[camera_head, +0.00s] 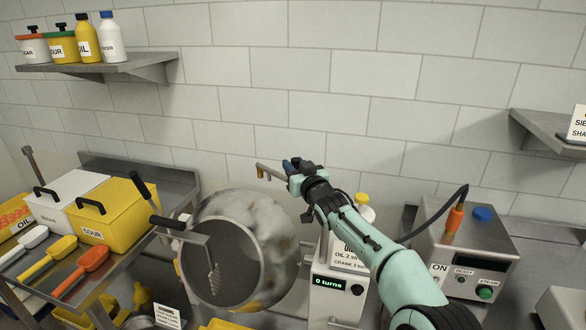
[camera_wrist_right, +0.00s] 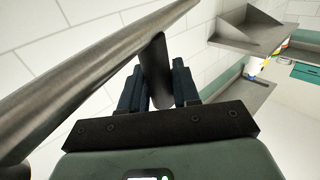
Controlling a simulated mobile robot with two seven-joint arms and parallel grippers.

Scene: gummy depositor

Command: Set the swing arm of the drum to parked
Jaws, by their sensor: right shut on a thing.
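The grey metal drum (camera_head: 282,235) is in the middle of the head view, its dark mouth facing front left. A metal arm (camera_head: 196,238) with a black handle (camera_head: 168,223) reaches across the mouth, its toothed end (camera_head: 214,280) hanging before the opening. My right gripper (camera_head: 292,166) is above the drum's upper right side, beside a short tan bar (camera_head: 270,173). In the right wrist view, its fingers (camera_wrist_right: 157,88) are shut on a dark peg (camera_wrist_right: 155,62) that meets a thick grey bar (camera_wrist_right: 85,75). I cannot tell which part the peg belongs to. My left gripper is not in view.
A counter display (camera_head: 328,283) reads "0 turns". A steam control box (camera_head: 465,250) stands to the right. White (camera_head: 70,212) and yellow (camera_head: 115,215) bins and several scoops fill the left table. Wall shelves are at upper left (camera_head: 95,68) and right (camera_head: 550,130).

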